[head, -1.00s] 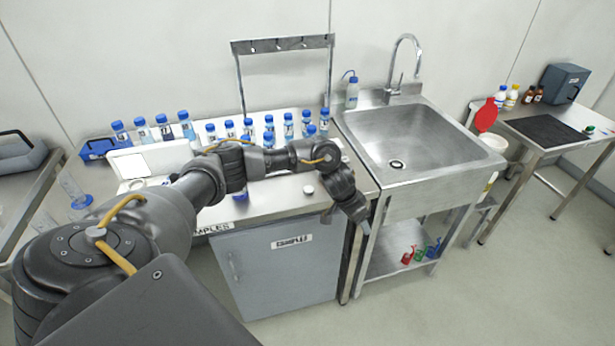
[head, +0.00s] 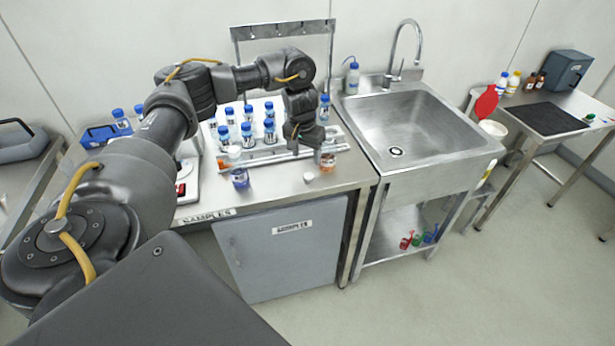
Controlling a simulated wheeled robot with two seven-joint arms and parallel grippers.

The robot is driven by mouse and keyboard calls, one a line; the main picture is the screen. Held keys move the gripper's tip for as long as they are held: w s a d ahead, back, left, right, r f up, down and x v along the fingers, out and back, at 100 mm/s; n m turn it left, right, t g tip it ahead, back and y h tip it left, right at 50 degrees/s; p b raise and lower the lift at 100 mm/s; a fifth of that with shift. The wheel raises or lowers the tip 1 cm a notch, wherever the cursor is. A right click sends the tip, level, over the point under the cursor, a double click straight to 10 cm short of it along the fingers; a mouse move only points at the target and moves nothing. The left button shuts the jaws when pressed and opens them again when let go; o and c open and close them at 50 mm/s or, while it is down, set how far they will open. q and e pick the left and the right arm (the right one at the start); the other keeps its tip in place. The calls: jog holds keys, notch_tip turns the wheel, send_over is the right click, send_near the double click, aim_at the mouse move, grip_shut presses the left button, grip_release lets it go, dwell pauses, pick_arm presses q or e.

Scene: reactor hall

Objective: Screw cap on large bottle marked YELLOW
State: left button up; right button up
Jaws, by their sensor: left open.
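No marking YELLOW can be read on any bottle. A jar with orange contents (head: 328,161) stands on the bench. A jar with dark blue or purple contents (head: 240,177) stands to its left, with a pale lid or cap (head: 234,152) at or just behind its top. A small white cap (head: 308,177) lies on the bench between the jars, nearer the front edge. My left gripper (head: 296,148) is open and points down above the bench, left of the orange jar; its fingertips are small and partly unclear. My right gripper is out of view.
Several blue-capped bottles (head: 270,132) stand in a rack behind and left of my gripper. A metal frame (head: 233,32) rises behind them. A sink (head: 400,120) adjoins on the right. A far side table (head: 560,140) holds more bottles. The bench front around the cap is clear.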

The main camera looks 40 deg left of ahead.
aim_at(309, 175)
pick_arm(q)
jog(key=f, duration=0.3)
jog(key=shift+w+f, duration=0.3)
jog(key=shift+f, duration=0.2)
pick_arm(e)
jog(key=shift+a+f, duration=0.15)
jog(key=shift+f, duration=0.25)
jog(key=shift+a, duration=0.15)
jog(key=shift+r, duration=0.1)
pick_arm(q)
jog(key=f, duration=0.2)
jog(key=w+f+p, duration=0.1)
jog(key=f, duration=0.1)
jog(key=shift+a+f, duration=0.15)
jog(key=shift+f, duration=0.4)
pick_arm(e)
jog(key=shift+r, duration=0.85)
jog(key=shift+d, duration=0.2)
